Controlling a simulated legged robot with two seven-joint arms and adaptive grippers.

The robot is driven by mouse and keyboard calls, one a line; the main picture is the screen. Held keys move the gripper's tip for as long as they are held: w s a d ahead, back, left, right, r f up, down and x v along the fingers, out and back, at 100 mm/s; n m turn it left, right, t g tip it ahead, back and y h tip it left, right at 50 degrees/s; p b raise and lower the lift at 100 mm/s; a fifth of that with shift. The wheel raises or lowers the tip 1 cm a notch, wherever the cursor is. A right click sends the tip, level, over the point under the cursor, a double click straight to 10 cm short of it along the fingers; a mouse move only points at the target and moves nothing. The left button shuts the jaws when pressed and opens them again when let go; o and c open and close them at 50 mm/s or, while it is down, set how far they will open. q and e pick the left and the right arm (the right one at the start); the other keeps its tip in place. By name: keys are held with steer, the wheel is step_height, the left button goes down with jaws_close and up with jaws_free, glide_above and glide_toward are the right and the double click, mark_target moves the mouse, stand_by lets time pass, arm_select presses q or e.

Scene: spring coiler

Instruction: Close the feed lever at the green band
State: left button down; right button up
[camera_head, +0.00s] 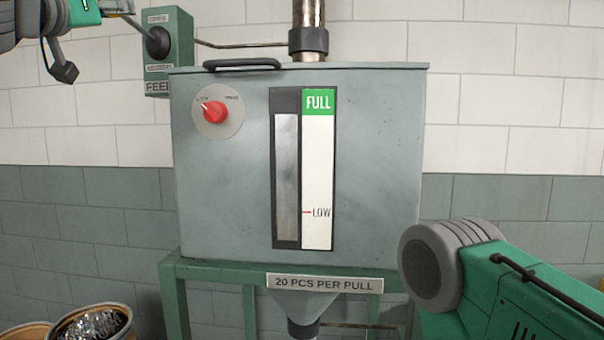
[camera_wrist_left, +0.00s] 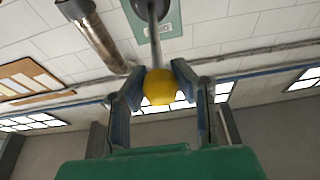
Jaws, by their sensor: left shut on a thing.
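The feed lever (camera_head: 130,22) is a grey rod coming out of a green box (camera_head: 168,58) on the wall, at the upper left of the head view. It slants up and left toward my left gripper (camera_head: 98,10), partly cut off by the top edge. In the left wrist view, the lever's yellow ball knob (camera_wrist_left: 160,88) sits between the two fingers of my left gripper (camera_wrist_left: 157,84), which is shut on it. The hopper gauge has a green FULL band (camera_head: 318,102). The grey fill (camera_head: 286,175) in its window reaches about the band's lower edge. My right gripper is out of view.
The grey hopper (camera_head: 215,195) stands on a green frame (camera_head: 175,290). It carries a red dial (camera_head: 214,112) and a top handle (camera_head: 242,64). A metal pipe (camera_head: 308,15) rises behind the handle. A bin of metal pieces (camera_head: 92,325) stands lower left. My right arm fills the lower right.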

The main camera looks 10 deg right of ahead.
arm_select(q)
step_height(320, 180, down, 8)
steer(key=w+b, duration=0.1)
steer(key=b, duration=0.4)
steer(key=shift+d+b, duration=0.3)
steer(key=shift+d, duration=0.05)
steer(key=c, duration=1.3)
jaws_free()
steer(key=shift+r, duration=0.2)
steer(key=shift+o, duration=0.9)
steer(key=shift+s+a+r, duration=0.15)
steer(key=shift+s, duration=0.05)
steer(key=s+a+r, duration=0.1)
steer(key=s+a, duration=0.2)
steer(key=s, duration=0.4)
steer(key=shift+s+a, duration=0.2)
steer(key=shift+s, duration=0.2)
